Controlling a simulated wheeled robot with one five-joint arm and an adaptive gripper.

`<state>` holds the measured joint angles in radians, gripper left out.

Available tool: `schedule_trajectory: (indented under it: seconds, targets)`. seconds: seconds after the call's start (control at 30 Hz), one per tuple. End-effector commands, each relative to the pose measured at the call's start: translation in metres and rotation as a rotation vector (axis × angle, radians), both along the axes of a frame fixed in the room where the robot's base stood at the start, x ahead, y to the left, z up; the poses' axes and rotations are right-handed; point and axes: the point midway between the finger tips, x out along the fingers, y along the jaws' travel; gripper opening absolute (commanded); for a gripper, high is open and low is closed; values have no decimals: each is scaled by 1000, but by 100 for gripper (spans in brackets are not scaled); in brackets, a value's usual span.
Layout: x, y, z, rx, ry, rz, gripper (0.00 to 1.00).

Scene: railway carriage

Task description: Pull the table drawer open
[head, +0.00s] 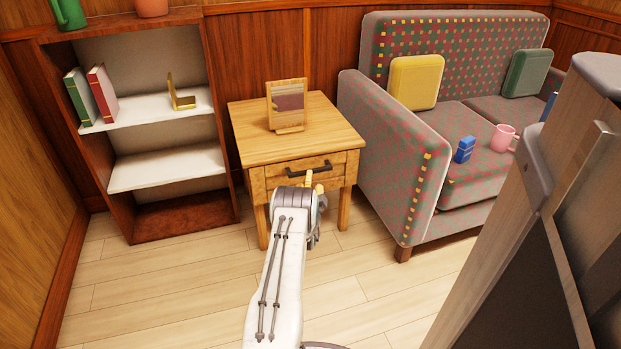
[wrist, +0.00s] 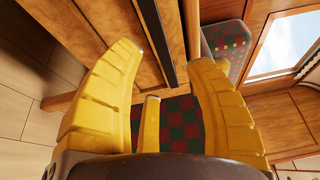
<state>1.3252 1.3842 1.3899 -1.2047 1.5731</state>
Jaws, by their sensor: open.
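The wooden side table (head: 330,122) stands between the bookshelf and the sofa. Its drawer front (head: 265,180) looks flush with the table frame, so the drawer appears shut. A dark bar handle (head: 309,169) runs across the drawer front. My gripper (head: 313,180) is at the drawer front, its yellow fingers close to the handle and partly hidden by my wrist. In the wrist view, my open yellow fingers spread to either side of the dark handle (wrist: 164,38), which crosses the gap near the fingertips. Whether any finger touches the handle I cannot tell.
A small framed mirror (head: 288,103) stands on the tabletop. A bookshelf (head: 222,140) is close on the left. The patterned sofa (head: 395,135) is close on the right, with cushions, a blue block and a pink mug on it. Floor in front of the table is clear.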

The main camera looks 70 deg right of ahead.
Motion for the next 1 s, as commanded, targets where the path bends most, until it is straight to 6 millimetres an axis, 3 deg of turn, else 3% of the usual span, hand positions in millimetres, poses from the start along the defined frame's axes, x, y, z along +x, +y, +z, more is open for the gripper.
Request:
schedule_trajectory:
  seconds: [0.5, 1.0]
  targets:
    - [12, -46, -2, 0, 2, 1, 49]
    - [16, -59, 0, 0, 2, 1, 49]
